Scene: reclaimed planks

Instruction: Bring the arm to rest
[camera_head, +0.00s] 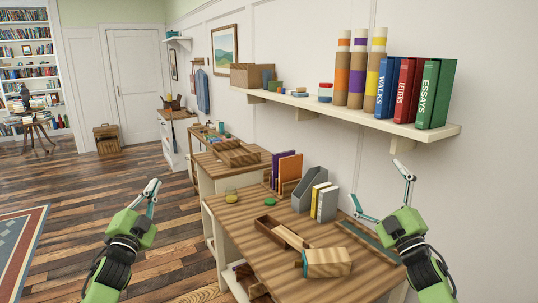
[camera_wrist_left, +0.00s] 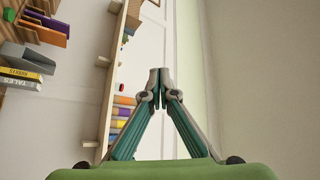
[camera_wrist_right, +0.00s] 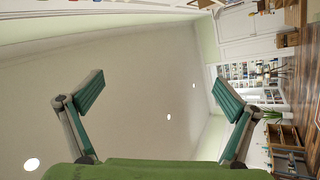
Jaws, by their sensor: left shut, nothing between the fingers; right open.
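My left gripper (camera_head: 152,188) is raised over the floor to the left of the desk in the head view. Its fingers meet at the tips in the left wrist view (camera_wrist_left: 160,75), with nothing between them. My right gripper (camera_head: 382,194) is raised at the right side of the desk, below the wall shelf, in the head view. Its fingers are spread wide and empty, as the right wrist view (camera_wrist_right: 158,90) also shows. Both grippers are apart from the objects around them.

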